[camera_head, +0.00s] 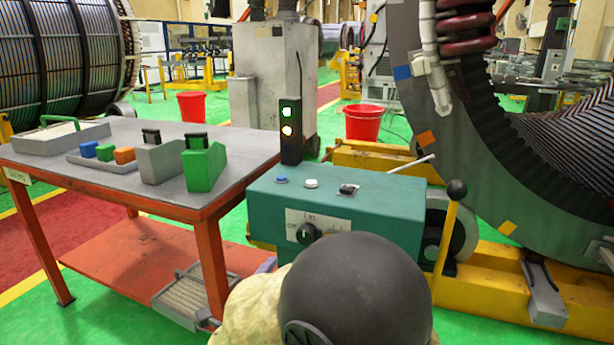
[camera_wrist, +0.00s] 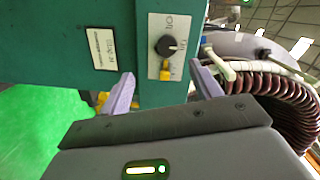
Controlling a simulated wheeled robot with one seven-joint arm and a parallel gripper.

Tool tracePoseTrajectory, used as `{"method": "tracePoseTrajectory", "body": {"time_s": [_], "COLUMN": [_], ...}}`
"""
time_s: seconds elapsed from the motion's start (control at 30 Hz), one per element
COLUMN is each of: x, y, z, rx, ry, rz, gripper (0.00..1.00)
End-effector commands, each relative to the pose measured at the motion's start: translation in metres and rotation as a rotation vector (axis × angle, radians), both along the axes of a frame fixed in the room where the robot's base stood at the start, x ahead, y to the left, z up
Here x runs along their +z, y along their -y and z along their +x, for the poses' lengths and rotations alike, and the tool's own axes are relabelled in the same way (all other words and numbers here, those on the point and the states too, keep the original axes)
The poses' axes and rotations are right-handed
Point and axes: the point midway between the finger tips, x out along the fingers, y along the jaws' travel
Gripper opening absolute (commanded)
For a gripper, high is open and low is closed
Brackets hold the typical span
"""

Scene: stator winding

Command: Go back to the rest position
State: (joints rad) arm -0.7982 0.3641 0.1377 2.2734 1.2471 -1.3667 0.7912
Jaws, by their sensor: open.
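My gripper (camera_wrist: 163,85) shows in the wrist view with its two pale purple fingers apart and nothing held between them. Beyond the fingers is the teal control box (camera_wrist: 85,30) with a black rotary knob (camera_wrist: 167,45) on a pale label plate. A yellow part is visible just below the knob. In the head view the control box (camera_head: 385,200) stands in the middle, with its knob (camera_head: 306,233) on the front face and a blue button, a white button and a black switch on top. My arm covers the lower middle of this view, and my gripper is hidden there.
A grey-topped orange table (camera_head: 235,170) at left holds trays, small colored blocks, and grey and green tools. A signal light (camera_head: 290,130) behind the box shows green and pale yellow. A large stator ring (camera_head: 440,130) stands at right. Red buckets (camera_head: 363,122) are behind.

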Motion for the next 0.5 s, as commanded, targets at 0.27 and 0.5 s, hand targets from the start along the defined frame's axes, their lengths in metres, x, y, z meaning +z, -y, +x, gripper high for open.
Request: {"method": "tracePoseTrajectory", "body": {"time_s": [0.27, 0.5], "x": [-0.015, -0.042], "y": [0.034, 0.077], "z": [0.037, 0.026], "rx": [0.268, 0.519], "ry": [-0.263, -0.522], "rz": [-0.209, -0.448], "gripper": [0.63, 0.63]}}
